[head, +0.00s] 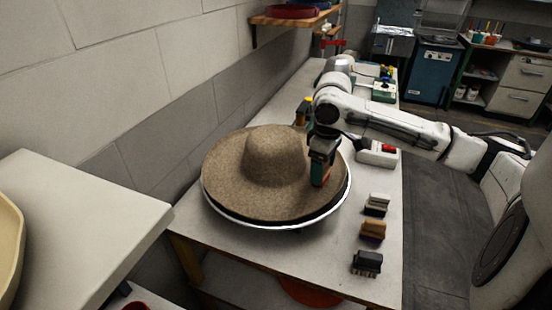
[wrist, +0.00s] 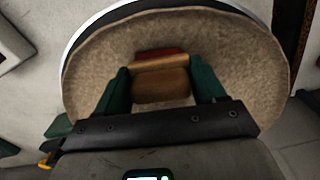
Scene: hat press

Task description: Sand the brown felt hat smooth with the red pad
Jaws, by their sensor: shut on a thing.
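The brown felt hat (head: 272,160) lies brim down, crown up, on a round white-rimmed plate (head: 262,225) on the bench. Its brim fills much of the wrist view (wrist: 235,55). My gripper (head: 320,178) points down over the right side of the brim, beside the crown. In the wrist view my gripper's green fingers (wrist: 160,70) are shut on the red pad (wrist: 160,53), which has a tan and brown body. The pad is against or just above the felt; I cannot tell which. In the head view the fingers mostly hide the pad.
A black-and-white brush (head: 376,205), an orange-brown block (head: 372,230) and a dark brush (head: 367,262) stand along the bench's right edge. A box with a red button (head: 378,153) sits behind them. A wall runs along the left, with a wooden shelf (head: 290,20) above.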

